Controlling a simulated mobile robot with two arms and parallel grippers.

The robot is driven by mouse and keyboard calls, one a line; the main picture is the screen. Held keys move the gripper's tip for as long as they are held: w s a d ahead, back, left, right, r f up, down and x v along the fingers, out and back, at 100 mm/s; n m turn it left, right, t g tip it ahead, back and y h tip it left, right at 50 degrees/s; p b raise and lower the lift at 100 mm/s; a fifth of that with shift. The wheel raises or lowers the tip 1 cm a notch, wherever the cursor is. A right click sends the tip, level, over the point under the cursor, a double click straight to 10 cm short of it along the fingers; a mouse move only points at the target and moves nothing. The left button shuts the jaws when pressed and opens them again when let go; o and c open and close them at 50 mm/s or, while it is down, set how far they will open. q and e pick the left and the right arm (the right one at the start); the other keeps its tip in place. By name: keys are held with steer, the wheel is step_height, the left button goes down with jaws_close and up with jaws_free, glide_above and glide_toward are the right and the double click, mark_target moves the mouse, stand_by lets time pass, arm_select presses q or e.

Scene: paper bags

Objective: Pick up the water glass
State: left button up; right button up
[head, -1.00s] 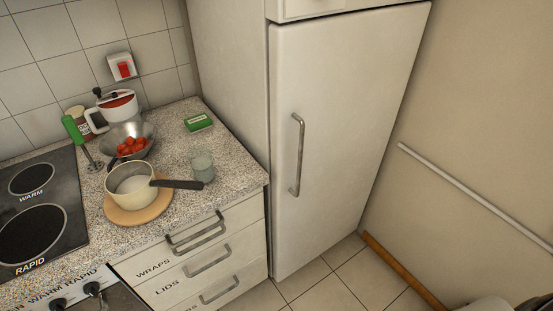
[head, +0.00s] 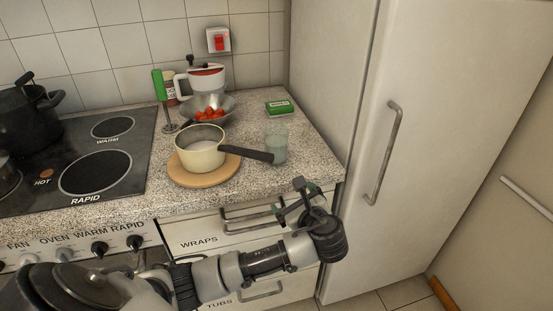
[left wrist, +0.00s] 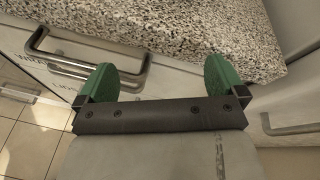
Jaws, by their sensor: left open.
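The water glass (head: 276,144) is a clear, slightly greenish tumbler standing upright on the speckled counter, close to the right end. The dark handle of the saucepan reaches to its left side and covers a small part of it. My left gripper (head: 294,199) is in front of the counter's front edge, lower than and nearer than the glass, apart from it. In the left wrist view its green-padded fingers (left wrist: 162,80) are spread wide with nothing between them. The glass is not visible in the left wrist view. My right gripper is not in view.
A cream saucepan (head: 201,148) sits on a round wooden board (head: 204,179), its handle pointing right. A bowl of tomatoes (head: 208,108) and a green box (head: 279,107) stand behind. Drawer handles (head: 253,216) protrude below the counter edge. The fridge (head: 405,150) bounds the right.

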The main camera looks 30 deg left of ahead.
mark_target(282, 148)
arm_select(q)
steer(key=w+a+r+y, duration=0.1)
steer(key=w+a+r, duration=0.1)
steer(key=w+a+r+m+y, duration=0.1)
steer(key=a+r, duration=0.1)
steer(key=r, duration=0.1)
steer(key=w+a+r+m+y, duration=0.1)
steer(key=w+a+r, duration=0.1)
steer(key=shift+w+a+r+y, duration=0.2)
steer(key=shift+w+a+y, duration=0.15)
steer(key=shift+y, duration=0.05)
steer(key=x, duration=0.6)
steer(key=shift+w+d, duration=0.2)
steer(key=shift+w, duration=0.05)
steer(key=c, duration=1.1)
steer(key=shift+c, duration=0.6)
steer(key=shift+r, duration=0.15)
